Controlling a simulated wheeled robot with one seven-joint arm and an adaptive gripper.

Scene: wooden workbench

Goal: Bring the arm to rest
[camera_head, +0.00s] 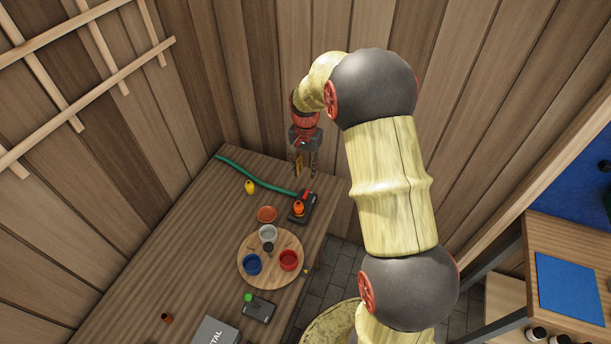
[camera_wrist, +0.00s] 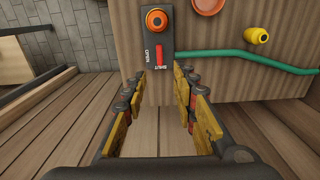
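My gripper (camera_head: 305,168) hangs at the far end of the wooden workbench (camera_head: 140,250), fingers pointing down. In the wrist view my gripper (camera_wrist: 165,88) has its two yellow-padded fingers apart with nothing between them. My arm is raised and bent, reaching across the right of the head view. Close to the fingers is a dark valve box with an orange knob (camera_head: 299,208); the knob also shows in the wrist view (camera_wrist: 156,20), above "OPEN" and "SHUT" labels. I cannot tell the exact gap between fingers and box.
A green hose (camera_head: 250,179) runs to the box. A yellow fitting (camera_head: 250,187), an orange dish (camera_head: 267,214) and a round wooden board (camera_head: 270,282) with several cups lie on the bench. A dark device (camera_head: 260,311) is nearer. Plank walls stand behind and left.

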